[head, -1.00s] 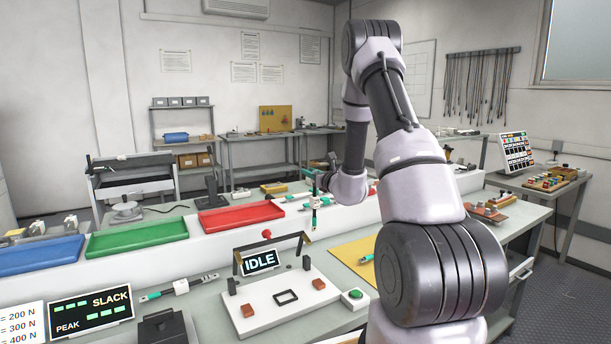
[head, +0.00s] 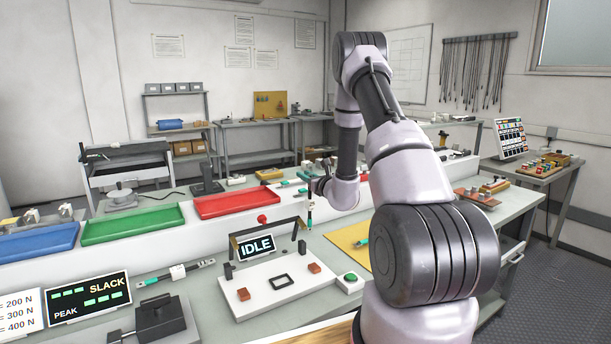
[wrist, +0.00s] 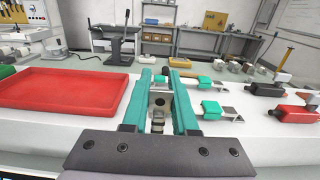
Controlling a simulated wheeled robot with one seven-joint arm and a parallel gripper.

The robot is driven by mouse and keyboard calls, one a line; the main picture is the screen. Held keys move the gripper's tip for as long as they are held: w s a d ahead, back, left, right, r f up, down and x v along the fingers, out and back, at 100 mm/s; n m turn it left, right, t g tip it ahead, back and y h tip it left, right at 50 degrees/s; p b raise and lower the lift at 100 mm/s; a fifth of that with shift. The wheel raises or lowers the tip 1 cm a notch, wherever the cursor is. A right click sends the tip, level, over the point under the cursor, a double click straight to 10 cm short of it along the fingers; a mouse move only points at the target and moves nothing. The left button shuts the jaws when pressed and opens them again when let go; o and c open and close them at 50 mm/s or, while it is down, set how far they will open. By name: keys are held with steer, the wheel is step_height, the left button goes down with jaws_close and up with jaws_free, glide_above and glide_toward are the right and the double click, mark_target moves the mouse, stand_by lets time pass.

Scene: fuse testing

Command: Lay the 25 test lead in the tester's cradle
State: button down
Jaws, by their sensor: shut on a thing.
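My gripper (head: 310,190) is in the air behind the tester, above the bench near the white ledge. In the wrist view its two teal fingers (wrist: 165,103) are shut on a small grey metal lead (wrist: 159,108), seen nearly end-on. In the head view the held lead (head: 309,210) hangs roughly upright and looks thin; no number on it is readable. The tester (head: 262,292) is a white plate with red-brown blocks, a black-framed opening, a raised bar and a display (head: 255,247) reading IDLE. The held lead is apart from the tester.
Another lead (head: 177,272) lies left of the tester. Blue, green and red trays (head: 238,205) line the ledge. A green button (head: 350,278) sits right of the tester, and a yellow mat (head: 345,237) lies behind it. More teal and red parts lie on the ledge.

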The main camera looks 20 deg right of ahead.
steer(key=shift+f, duration=0.55)
steer(key=c, duration=0.6)
jaws_free()
steer(key=shift+s, duration=0.1)
